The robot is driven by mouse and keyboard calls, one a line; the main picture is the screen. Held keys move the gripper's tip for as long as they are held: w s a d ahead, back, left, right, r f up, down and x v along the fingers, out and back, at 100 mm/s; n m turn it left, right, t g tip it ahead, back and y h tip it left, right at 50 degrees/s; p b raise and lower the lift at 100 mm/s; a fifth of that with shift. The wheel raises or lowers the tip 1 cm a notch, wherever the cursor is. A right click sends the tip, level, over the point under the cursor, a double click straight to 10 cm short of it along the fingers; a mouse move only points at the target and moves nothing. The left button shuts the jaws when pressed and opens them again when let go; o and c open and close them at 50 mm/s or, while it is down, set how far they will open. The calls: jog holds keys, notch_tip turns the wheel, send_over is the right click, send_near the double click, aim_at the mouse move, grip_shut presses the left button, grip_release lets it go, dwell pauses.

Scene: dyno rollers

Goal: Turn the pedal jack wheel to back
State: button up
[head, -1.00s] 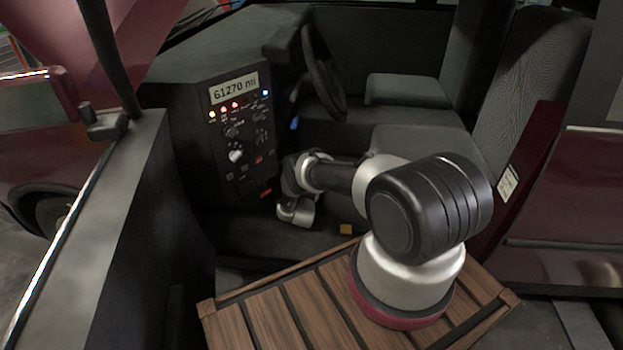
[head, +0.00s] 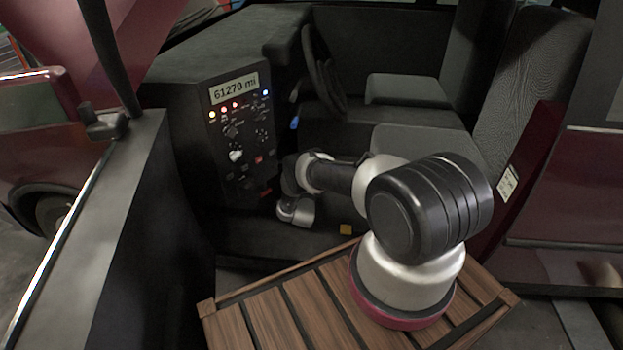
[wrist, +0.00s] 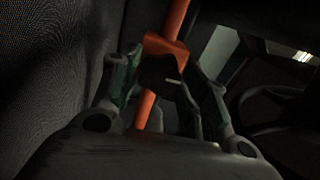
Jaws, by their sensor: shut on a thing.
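The pedal jack wheel (wrist: 160,72) shows in the wrist view as a small dark knob with a short white mark. It sits beside an orange rod (wrist: 177,18) with an orange collar, which runs on below the knob. My gripper (wrist: 164,64) is shut on the wheel, one finger on its left and one on its right. The far side of the wheel is hidden. In the head view my arm reaches into the footwell under the dashboard. The gripper, the wheel and the pedals cannot be made out there.
The console (head: 243,135) with lit lamps and a mileage display (head: 234,88) stands left of my arm. The steering wheel (head: 325,75) and seat (head: 418,145) are behind it. The open door (head: 110,210) bounds the left.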

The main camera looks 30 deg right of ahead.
jog(key=shift+m, duration=0.4)
jog(key=o, duration=1)
jog(key=shift+s, duration=0.1)
jog(key=v, duration=1.2)
jog(key=shift+f, duration=0.1)
